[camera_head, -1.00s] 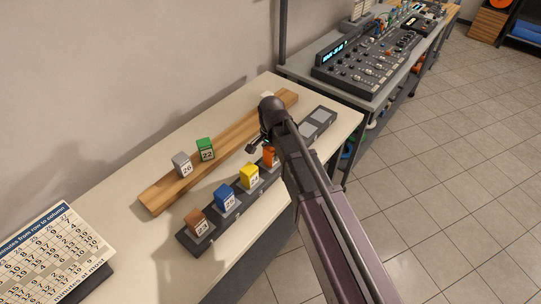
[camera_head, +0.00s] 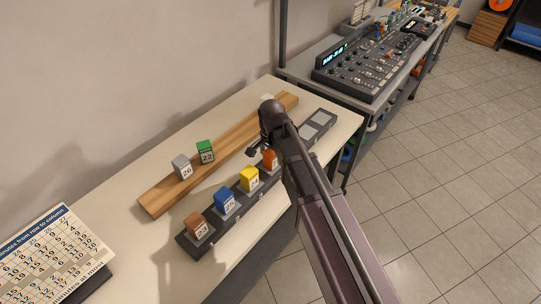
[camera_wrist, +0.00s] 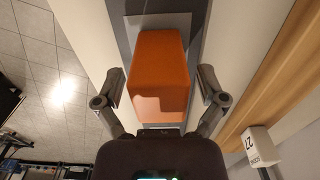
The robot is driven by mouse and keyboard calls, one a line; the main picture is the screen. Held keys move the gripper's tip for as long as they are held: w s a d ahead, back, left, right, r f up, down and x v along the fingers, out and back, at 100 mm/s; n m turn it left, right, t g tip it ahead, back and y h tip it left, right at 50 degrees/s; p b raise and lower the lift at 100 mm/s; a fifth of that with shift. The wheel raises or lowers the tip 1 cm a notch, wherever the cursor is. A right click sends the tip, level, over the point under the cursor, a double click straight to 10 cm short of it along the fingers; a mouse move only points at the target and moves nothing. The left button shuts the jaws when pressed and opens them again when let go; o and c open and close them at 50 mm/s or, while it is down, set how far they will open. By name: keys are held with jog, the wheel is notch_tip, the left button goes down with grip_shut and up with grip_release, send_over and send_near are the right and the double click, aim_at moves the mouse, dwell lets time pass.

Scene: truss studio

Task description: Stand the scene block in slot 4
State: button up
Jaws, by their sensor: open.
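An orange block (camera_head: 270,158) stands on the dark slotted rack (camera_head: 241,217), fourth from its near left end and partly behind my arm. My gripper (camera_head: 260,147) is at this block. In the wrist view my gripper (camera_wrist: 163,88) is open, one finger on each side of the orange block (camera_wrist: 160,72), with gaps between. A brown block (camera_head: 199,223), a blue block (camera_head: 225,198) and a yellow block (camera_head: 250,178) fill the three slots to its left. Two bare pads show at the far end. I cannot tell which is the scene block.
A wooden strip (camera_head: 165,199) behind the rack carries a grey block (camera_head: 182,167) numbered 26, a green block (camera_head: 205,151) numbered 22, and a white block (camera_wrist: 259,146). A mixing console (camera_head: 370,65) is on the farther table.

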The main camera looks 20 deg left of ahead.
jog(key=shift+r, duration=0.15)
notch_tip(320, 180, up, 12)
jog(key=p, duration=1.2)
dwell(1.0)
jog(key=s+d+n, duration=0.2)
jog(key=s+d, duration=0.1)
jog(key=d, duration=1.5)
jog(key=s+d+n, duration=0.2)
jog(key=d, duration=1.6)
jog(key=shift+s+d+n, duration=0.15)
jog(key=shift+s+n, duration=0.15)
jog(key=shift+s, duration=0.1)
